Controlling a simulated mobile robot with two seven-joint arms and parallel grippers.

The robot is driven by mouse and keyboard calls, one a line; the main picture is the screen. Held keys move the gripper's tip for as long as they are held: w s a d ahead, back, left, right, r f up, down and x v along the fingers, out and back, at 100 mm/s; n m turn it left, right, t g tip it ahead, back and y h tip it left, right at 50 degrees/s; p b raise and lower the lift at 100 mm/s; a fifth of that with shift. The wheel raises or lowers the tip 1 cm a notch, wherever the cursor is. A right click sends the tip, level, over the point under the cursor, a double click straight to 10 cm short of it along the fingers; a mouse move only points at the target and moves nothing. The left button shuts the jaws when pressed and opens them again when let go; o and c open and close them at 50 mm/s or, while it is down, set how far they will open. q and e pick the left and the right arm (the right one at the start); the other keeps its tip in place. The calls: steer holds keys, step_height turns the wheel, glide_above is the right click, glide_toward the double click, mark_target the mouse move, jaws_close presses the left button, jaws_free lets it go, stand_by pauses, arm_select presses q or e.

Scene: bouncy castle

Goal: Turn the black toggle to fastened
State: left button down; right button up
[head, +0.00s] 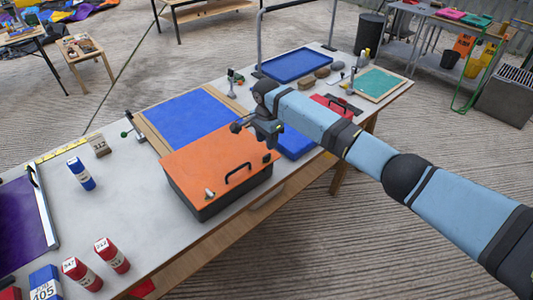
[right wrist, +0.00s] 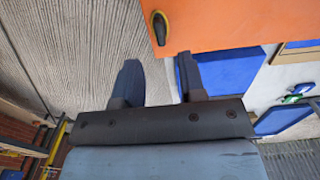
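The black toggle (right wrist: 160,27) shows in the right wrist view. It is a dark elongated piece in a yellow surround, on the orange lid near its corner. The orange lid (head: 205,160) closes a dark box on the grey table. In the head view I cannot make the black toggle out clearly. A pale small fitting (head: 210,193) sits near the lid's front edge. My right gripper (head: 268,143) is over the lid's right corner. In the right wrist view its fingers (right wrist: 160,80) are apart and empty, with the toggle beyond them. My left gripper is not in view.
A black handle (head: 238,173) stands up from the lid. Behind the box lies a blue panel in a wooden frame (head: 195,118). A blue tray (head: 298,143) lies to its right, partly behind my arm. Red and blue cans (head: 112,255) stand at the front left.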

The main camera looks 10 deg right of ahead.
mark_target(267, 155)
step_height(267, 155, down, 7)
steer(key=shift+r, duration=0.15)
jaws_close()
